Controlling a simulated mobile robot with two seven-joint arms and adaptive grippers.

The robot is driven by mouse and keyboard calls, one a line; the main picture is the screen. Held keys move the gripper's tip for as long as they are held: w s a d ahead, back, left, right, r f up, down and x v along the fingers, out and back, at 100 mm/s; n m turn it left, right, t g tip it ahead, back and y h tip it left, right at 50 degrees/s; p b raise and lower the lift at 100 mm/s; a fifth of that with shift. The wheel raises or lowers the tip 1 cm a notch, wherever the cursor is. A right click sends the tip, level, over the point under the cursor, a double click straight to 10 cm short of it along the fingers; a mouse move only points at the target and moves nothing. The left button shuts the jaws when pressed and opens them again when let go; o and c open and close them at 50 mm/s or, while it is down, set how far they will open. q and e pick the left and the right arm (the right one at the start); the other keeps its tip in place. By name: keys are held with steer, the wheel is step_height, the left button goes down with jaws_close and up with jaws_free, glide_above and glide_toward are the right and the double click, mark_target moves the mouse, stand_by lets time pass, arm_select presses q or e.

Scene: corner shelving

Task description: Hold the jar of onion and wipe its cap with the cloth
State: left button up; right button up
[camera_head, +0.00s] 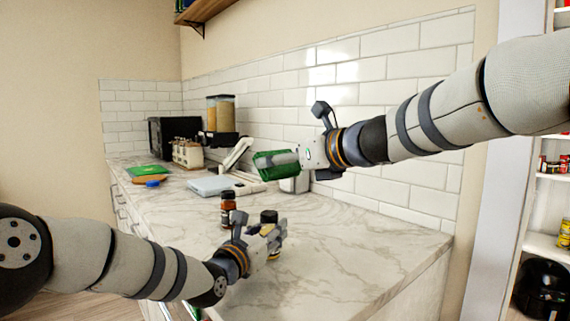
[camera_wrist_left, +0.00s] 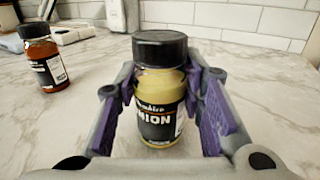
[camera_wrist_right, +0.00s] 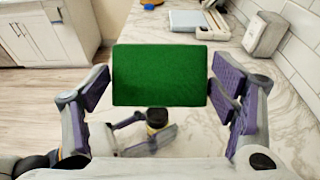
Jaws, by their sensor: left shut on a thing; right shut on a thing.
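The onion jar, with a black cap and pale yellow contents, stands upright between the purple-padded fingers of my left gripper (camera_wrist_left: 160,110). Its label (camera_wrist_left: 158,124) reads "ONION" in the left wrist view. In the head view its dark cap (camera_head: 268,216) shows above my left gripper (camera_head: 268,240), which is shut on it. My right gripper (camera_head: 285,159) is shut on the green cloth (camera_wrist_right: 160,75), above and behind the jar. The cloth is a flat block spanning the fingers. In the right wrist view the jar's cap (camera_wrist_right: 157,115) shows below the cloth, apart from it.
A reddish-brown spice jar (camera_head: 228,209) stands left of the onion jar on the marble counter (camera_head: 335,240). A pale flat appliance (camera_head: 210,185), a metal dispenser (camera_head: 296,184) and a black microwave (camera_head: 174,134) stand farther back. The counter's right part is clear. The tiled wall (camera_head: 360,130) is behind.

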arm_select(q)
steer(key=o, duration=1.3)
